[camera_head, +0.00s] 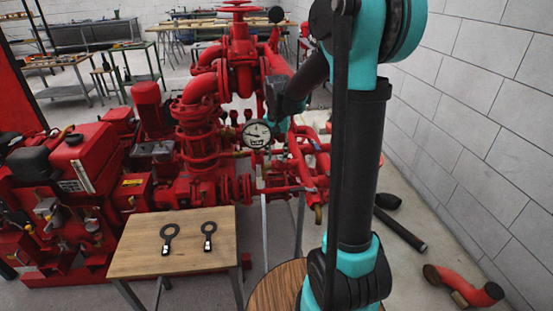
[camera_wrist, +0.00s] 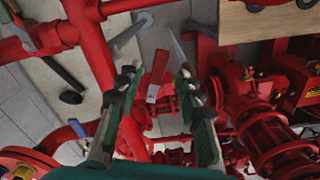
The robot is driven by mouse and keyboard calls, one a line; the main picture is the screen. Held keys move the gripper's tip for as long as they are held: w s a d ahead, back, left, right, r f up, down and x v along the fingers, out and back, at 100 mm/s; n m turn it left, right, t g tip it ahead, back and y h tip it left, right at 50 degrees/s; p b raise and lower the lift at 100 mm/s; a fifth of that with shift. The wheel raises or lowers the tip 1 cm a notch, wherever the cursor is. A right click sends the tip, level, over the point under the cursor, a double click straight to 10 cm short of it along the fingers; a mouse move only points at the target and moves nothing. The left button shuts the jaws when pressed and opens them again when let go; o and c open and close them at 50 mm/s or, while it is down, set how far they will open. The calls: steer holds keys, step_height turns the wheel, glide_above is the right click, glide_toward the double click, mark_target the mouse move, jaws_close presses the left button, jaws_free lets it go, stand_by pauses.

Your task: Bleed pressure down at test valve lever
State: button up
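A red flat lever (camera_wrist: 158,72) with a pale lower end shows in the wrist view, between my gripper's fingers. I take it for the test valve lever, but cannot be sure. My gripper (camera_wrist: 155,76) is open, with a finger on each side of the lever and visible gaps. I cannot tell how far the lever is from the fingers in depth. In the head view, my arm and the red piping hide the fingers and I cannot pick out this lever. A white-faced pressure gauge (camera_head: 257,134) is on the red pipework, near my wrist.
Red pipes (camera_wrist: 100,50) run close to the left finger. A blue-handled part (camera_wrist: 77,128) is at lower left. A wooden table (camera_head: 185,225) holds two dark ring-ended tools (camera_head: 169,238). A grey block wall (camera_head: 490,110) bounds the right; loose pipes (camera_head: 462,287) lie on the floor there.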

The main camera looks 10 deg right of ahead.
mark_target(278, 164)
step_height(278, 164, up, 10)
stand_by(0.4)
steer(key=shift+f, duration=0.1)
